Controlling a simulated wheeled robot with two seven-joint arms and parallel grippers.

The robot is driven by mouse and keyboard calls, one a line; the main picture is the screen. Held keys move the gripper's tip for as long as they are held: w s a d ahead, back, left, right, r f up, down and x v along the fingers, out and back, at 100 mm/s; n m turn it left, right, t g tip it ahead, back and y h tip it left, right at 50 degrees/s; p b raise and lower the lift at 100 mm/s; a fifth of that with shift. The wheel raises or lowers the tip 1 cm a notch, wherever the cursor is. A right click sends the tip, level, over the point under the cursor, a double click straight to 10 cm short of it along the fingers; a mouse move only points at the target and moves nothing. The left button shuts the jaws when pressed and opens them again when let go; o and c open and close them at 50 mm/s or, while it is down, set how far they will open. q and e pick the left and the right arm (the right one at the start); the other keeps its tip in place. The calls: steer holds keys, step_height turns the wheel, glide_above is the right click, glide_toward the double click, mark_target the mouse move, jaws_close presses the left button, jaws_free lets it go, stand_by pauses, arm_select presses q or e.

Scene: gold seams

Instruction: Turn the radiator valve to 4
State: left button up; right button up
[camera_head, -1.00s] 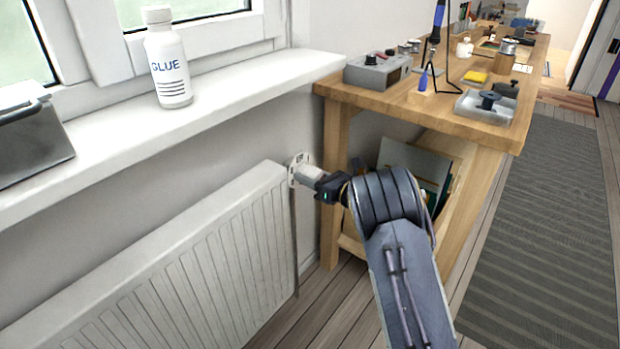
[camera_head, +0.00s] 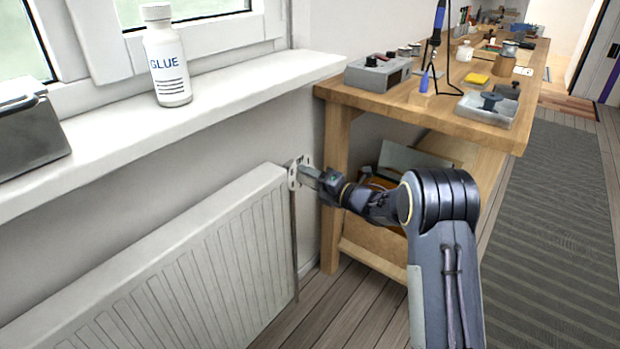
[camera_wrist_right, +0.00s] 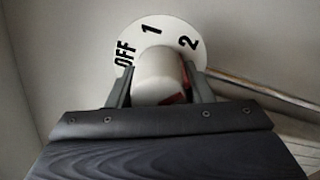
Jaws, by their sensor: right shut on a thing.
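The radiator valve has a white round dial plate (camera_wrist_right: 152,28) marked OFF, 1 and 2 in the right wrist view; the rest of its scale is hidden behind the knob and gripper. The white valve knob (camera_wrist_right: 157,72) stands out from the plate, with a bit of red near its lower right. My right gripper (camera_wrist_right: 160,88) is shut on the knob, one finger on each side. In the head view the plate (camera_head: 293,174) shows at the radiator's far top corner, with my right gripper (camera_head: 308,176) in front of it. My left gripper is not in view.
The white radiator (camera_head: 200,260) runs along the wall under the windowsill (camera_head: 220,88), which carries a glue bottle (camera_head: 167,60) and a grey box (camera_head: 30,135). A wooden workbench (camera_head: 420,110) with tools stands right beside the valve. The floor right of the bench is clear.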

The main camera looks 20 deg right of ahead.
steer(key=m+p, duration=0.1)
steer(key=m, duration=0.2)
steer(key=shift+m, duration=0.4)
steer(key=m, duration=0.2)
steer(key=shift+m+p, duration=0.4)
steer(key=m+p, duration=0.1)
steer(key=m, duration=0.2)
steer(key=m+p, duration=0.2)
steer(key=m, duration=0.2)
steer(key=shift+r, duration=0.1)
steer(key=m+p, duration=0.2)
steer(key=m, duration=0.2)
steer(key=shift+m, duration=0.3)
steer(key=shift+m+p, duration=0.95)
steer(key=shift+m, duration=1.05)
